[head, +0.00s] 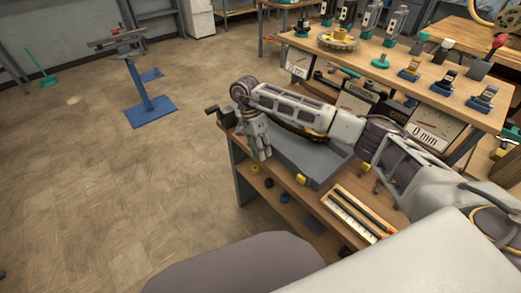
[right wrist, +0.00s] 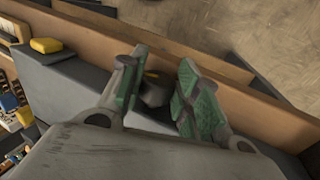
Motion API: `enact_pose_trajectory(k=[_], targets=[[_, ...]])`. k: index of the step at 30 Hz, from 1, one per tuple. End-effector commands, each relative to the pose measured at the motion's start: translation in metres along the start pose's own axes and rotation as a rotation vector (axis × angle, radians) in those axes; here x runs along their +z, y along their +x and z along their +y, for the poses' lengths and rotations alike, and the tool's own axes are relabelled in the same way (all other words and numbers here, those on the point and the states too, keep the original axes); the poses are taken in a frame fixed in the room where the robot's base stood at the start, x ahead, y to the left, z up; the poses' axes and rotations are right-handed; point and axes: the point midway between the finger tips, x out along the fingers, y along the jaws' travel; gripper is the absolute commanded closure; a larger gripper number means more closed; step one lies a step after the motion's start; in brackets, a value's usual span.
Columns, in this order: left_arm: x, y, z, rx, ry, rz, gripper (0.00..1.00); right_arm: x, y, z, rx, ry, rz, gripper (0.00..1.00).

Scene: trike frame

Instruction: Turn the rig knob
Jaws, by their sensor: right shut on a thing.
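My right gripper (head: 261,152) reaches over the left end of the wooden workbench, fingers pointing down. In the right wrist view its two green-padded fingers (right wrist: 158,95) are shut on a dark grey knob (right wrist: 153,92) with a small yellow mark, which I take to be the rig knob. The knob sits between the pads, close to the wooden edge, and its lower part is hidden. In the head view the knob is hidden by the fingers. My left gripper is not in view.
A grey tray (head: 307,158) lies on the bench beside the gripper. A yellow block (right wrist: 46,45) is near the bench edge. Panels with dials, one reading 0 mm (head: 424,133), stand behind my forearm. A blue stand (head: 150,108) is on the open floor at left.

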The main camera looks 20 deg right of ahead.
Motion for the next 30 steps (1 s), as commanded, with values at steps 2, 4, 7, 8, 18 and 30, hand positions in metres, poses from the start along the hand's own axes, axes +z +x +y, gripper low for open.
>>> enact_pose_trajectory(k=[2, 4, 7, 8, 18, 30], targets=[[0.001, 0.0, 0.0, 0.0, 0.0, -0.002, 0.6, 0.0, 0.0, 0.0, 0.0, 0.0, 0.0, 0.6], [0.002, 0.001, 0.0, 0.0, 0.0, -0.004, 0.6, 0.0, 0.0, 0.0, 0.0, 0.0, 0.0, 0.51], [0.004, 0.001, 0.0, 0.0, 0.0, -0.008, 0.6, 0.0, 0.0, 0.0, -0.001, 0.0, 0.0, 0.45], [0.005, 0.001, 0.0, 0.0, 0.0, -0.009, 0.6, 0.0, 0.0, 0.0, -0.001, 0.0, 0.0, 0.45], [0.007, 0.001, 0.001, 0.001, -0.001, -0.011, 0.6, 0.0, -0.003, 0.0, -0.002, 0.0, 0.0, 0.45], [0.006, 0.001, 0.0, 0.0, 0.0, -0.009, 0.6, -0.001, -0.037, 0.0, -0.003, 0.001, 0.001, 0.45]])
